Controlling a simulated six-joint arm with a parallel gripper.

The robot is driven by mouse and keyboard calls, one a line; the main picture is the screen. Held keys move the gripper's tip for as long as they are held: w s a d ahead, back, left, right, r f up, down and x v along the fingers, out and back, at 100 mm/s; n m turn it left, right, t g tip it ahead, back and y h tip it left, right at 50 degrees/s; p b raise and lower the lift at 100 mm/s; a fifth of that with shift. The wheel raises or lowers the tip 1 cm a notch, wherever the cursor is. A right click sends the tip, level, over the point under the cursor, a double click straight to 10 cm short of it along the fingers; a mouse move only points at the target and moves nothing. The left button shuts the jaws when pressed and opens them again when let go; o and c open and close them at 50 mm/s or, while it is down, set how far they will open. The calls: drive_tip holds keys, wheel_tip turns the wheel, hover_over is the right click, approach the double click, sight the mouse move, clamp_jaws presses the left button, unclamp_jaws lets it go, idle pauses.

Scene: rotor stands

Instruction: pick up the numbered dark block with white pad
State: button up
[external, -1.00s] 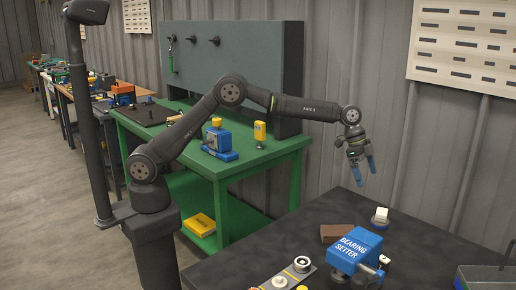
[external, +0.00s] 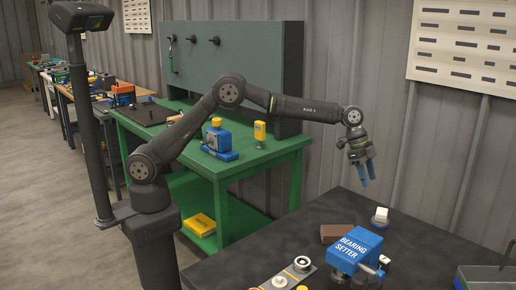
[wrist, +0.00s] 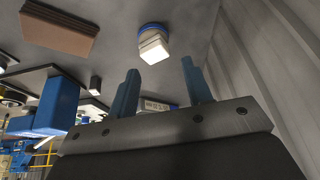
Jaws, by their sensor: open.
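My gripper (external: 367,178) is open and empty, held above the far part of the dark table, its blue fingers pointing down. In the wrist view its two fingers (wrist: 158,85) stand apart. Between them, partly hidden by the gripper's palm, shows a small piece with a pale label and dark characters (wrist: 157,105). I cannot tell whether this is the numbered dark block, and I see no white pad on it. In the external view no numbered dark block can be made out.
A white block on a round blue base (external: 381,216) stands below my gripper; a brown block (external: 335,233) lies left of it. The blue bearing setter (external: 356,249) stands nearer. A tray (external: 485,270) is at right. The corrugated wall (external: 450,150) rises behind the table.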

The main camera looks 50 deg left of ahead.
drive_tip(key=s+d+r+m+g, duration=0.1)
drive_tip(key=s+d+r, duration=0.1)
drive_tip(key=s+d, duration=0.6)
drive_tip(key=s+d+r+m, duration=0.15)
drive_tip(key=s+d, duration=0.25)
drive_tip(key=s, duration=0.7)
approach(383, 265)
drive_tip(key=f, duration=0.1)
drive_tip(key=w+f, duration=0.1)
drive_tip(key=f, duration=0.1)
drive_tip(key=shift+w+a, duration=0.25)
drive_tip(key=shift+a, duration=0.1)
drive_tip(key=shift+x, duration=3.15)
drive_tip(key=shift+s+d+r, duration=0.1)
drive_tip(key=shift+s+d, duration=0.05)
clamp_jaws()
